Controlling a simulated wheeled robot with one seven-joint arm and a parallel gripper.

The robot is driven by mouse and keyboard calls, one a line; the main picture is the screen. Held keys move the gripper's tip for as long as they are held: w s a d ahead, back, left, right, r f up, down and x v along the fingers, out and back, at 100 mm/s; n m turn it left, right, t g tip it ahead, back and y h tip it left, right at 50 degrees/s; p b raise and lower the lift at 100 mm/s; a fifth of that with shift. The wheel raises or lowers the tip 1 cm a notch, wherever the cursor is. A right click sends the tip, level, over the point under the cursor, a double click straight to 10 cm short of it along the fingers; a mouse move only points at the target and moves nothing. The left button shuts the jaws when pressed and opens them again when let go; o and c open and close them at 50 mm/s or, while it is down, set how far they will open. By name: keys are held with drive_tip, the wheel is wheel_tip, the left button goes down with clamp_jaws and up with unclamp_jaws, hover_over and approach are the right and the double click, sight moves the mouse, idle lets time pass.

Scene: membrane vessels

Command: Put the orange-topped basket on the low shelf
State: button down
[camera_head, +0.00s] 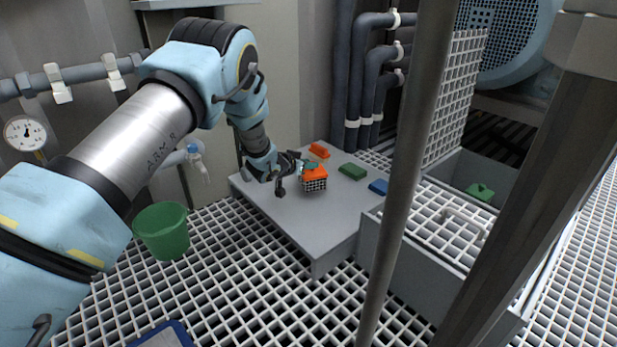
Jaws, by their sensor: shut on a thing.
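The basket looks upright. I cannot tell whether its base touches the slab. No other surface is clearly recognisable as the low shelf.
Orange (320,151), green (352,171) and blue (379,187) blocks lie behind and right of the basket. An open grey bin (470,165) holds a green-topped thing (481,192). A grey post (405,165) crosses the view. A green bucket (163,232) is at left.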

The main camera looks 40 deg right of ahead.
sight(311, 172)
wheel_tip(311, 172, down, 3)
drive_tip(key=shift+f+b, duration=0.1)
drive_tip(key=shift+b, duration=0.5)
drive_tip(key=c, duration=0.6)
unclamp_jaws()
drive_tip(key=shift+a+r, duration=0.15)
drive_tip(key=shift+r, duration=0.1)
drive_tip(key=shift+p+v, duration=2.9)
drive_tip(key=shift+v, duration=2.95)
drive_tip(key=shift+f, duration=0.15)
